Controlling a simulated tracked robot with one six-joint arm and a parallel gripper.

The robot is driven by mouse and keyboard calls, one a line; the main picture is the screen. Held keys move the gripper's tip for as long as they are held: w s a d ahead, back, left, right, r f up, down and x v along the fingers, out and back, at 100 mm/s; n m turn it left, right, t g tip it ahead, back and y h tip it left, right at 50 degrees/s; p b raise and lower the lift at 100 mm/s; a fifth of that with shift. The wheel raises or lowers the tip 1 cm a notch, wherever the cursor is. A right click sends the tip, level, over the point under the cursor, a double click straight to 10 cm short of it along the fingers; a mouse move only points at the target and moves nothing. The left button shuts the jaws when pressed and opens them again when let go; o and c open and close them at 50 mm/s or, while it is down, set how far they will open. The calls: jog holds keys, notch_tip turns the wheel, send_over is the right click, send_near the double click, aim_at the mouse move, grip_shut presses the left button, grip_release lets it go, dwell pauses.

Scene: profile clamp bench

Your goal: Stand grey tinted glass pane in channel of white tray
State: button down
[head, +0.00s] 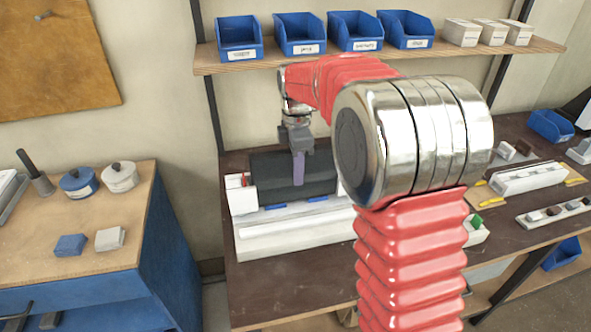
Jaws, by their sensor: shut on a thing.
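My gripper (297,152) points down over the bench, in front of the wall. A long white tray (285,240) lies in front of the block. Two blue strips show along its back side. My arm hides the tray's right end, and its channel is hard to make out.
A shelf (390,57) with several blue bins (298,33) runs above the bench (245,275). A white fixture end (240,195) stands left of the block. White fixtures (530,177) lie on the right. A separate blue cabinet with pots (80,180) stands left, across a gap.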

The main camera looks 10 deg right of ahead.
jog(key=shift+f, duration=0.2)
jog(key=c, duration=1.5)
grip_release()
jog(key=shift+r, duration=0.1)
jog(key=shift+r, duration=3.9)
